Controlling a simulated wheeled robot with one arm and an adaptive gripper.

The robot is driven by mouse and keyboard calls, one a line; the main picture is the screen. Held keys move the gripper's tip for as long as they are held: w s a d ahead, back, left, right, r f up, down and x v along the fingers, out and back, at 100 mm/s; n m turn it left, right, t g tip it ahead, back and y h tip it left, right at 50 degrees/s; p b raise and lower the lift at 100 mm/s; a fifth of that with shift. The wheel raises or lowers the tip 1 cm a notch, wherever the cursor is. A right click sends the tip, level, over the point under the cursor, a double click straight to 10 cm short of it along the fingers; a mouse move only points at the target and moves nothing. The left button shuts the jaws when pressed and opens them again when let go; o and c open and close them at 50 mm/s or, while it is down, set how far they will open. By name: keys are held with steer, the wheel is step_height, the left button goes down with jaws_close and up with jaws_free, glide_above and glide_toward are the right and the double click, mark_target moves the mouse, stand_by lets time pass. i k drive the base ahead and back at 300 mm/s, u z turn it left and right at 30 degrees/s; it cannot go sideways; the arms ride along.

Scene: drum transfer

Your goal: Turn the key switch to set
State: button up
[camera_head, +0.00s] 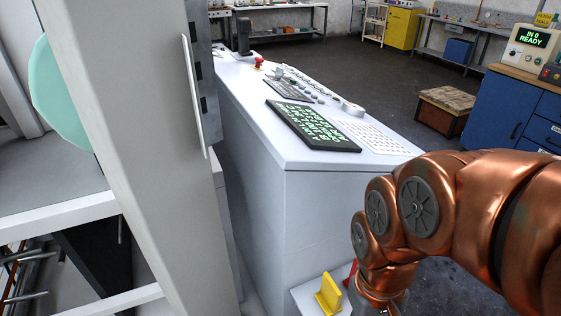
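I cannot pick out a key switch for certain in the head view. A white control console (262,140) runs away from me. On its top are a dark display with green text (312,125), a keypad (287,90), rows of small controls (300,82), a red knob (259,63) and a dark joystick (244,38). They are too small to tell if one is a key switch. My copper arm comes in from the right and bends down in front of the console's near right corner. Its end runs off the bottom edge, so my gripper does not show.
A yellow bracket-like piece (328,294) stands on a low white ledge at the console's foot, close to my arm. A pale upright post (150,130) blocks the left. A blue cabinet (505,112) and a wooden-topped box (444,110) stand right. The floor between is clear.

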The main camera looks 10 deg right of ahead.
mark_target(279, 71)
steer(key=z, duration=2.05)
steer(key=i, duration=3.3)
steer(key=u, duration=2.8)
steer(key=i, duration=0.7)
steer(key=z, duration=0.05)
